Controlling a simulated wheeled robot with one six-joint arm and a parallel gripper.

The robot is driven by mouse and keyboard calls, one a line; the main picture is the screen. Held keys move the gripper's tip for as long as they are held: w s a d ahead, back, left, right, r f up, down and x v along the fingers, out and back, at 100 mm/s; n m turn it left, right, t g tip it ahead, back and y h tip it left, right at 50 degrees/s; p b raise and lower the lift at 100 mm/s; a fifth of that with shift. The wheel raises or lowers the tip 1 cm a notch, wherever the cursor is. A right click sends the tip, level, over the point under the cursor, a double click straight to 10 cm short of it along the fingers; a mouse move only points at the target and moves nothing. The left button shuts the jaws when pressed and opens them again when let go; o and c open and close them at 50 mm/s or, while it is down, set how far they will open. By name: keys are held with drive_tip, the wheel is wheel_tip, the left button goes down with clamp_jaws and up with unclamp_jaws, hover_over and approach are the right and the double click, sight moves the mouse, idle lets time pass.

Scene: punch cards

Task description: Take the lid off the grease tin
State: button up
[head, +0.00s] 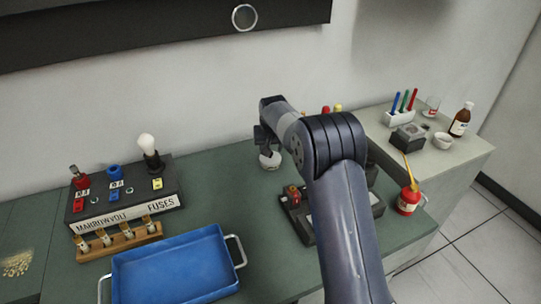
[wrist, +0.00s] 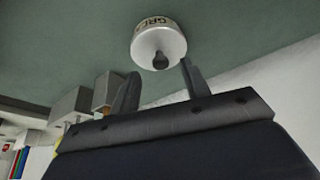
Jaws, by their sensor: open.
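In the head view the tin (head: 270,161) stands on the green bench, partly covered by my gripper (head: 264,141). In the wrist view my gripper (wrist: 160,82) is open, one dark finger on each side of the knob's line. I cannot tell whether either finger touches the knob or lid.
A dark tray (head: 303,232) with small parts lies under my arm. A red oil can (head: 408,200) stands right of it. The fuse box (head: 125,196), a wooden rack (head: 118,241) and a blue tray (head: 175,266) are at left. Bare bench lies left of the tin.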

sight(270, 156)
drive_tip(key=shift+x, duration=1.45)
clamp_jaws()
